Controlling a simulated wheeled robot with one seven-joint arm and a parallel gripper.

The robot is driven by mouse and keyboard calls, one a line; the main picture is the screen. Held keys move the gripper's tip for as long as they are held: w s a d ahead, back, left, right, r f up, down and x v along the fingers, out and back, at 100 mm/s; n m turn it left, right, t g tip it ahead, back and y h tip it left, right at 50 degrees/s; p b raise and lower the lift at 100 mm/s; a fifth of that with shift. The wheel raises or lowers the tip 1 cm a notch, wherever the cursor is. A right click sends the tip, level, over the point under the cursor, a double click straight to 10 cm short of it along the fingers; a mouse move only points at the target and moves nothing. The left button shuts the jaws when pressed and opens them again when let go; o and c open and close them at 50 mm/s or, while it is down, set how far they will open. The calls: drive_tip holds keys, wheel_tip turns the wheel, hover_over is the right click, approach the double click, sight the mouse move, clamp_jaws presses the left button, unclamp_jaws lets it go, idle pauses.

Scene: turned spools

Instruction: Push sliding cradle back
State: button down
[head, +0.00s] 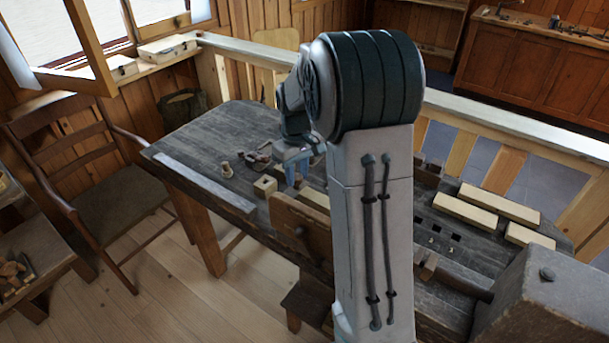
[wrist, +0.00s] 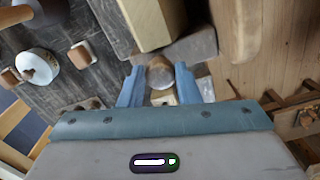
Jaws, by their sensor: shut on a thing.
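My gripper (wrist: 158,90) points down at the bench, its blue fingers on either side of a round wooden piece (wrist: 159,72) and shut on it. The round piece shows end-on, beside a grey block (wrist: 195,46) and a long pale wooden block (wrist: 152,20). I cannot tell for sure which of these is the sliding cradle. In the head view my gripper (head: 297,160) is over the left half of the bench, and my arm hides much of the bench behind it. A pale block with a hole (head: 265,187) and a small turned spool (head: 226,170) stand to its left.
The dark workbench (head: 200,150) carries a pale strip (head: 203,182) along its near left edge. A brown wooden vice jaw (head: 300,230) stands at its front. Pale bars (head: 500,203) lie at the right. A chair (head: 95,185) stands left; the bench's far left is mostly clear.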

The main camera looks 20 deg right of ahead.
drive_tip(key=shift+w+a+r, duration=0.15)
drive_tip(key=shift+a, duration=0.05)
drive_tip(key=c, duration=1.1)
unclamp_jaws()
drive_tip(key=shift+o, duration=0.2)
drive_tip(key=shift+w+a, duration=0.1)
drive_tip(key=shift+a, duration=0.05)
drive_tip(key=shift+d, duration=0.2)
wheel_tip(320, 180, up, 14)
drive_tip(key=b, duration=0.1)
drive_tip(key=shift+a+f, duration=0.1)
drive_tip(key=shift+f, duration=0.1)
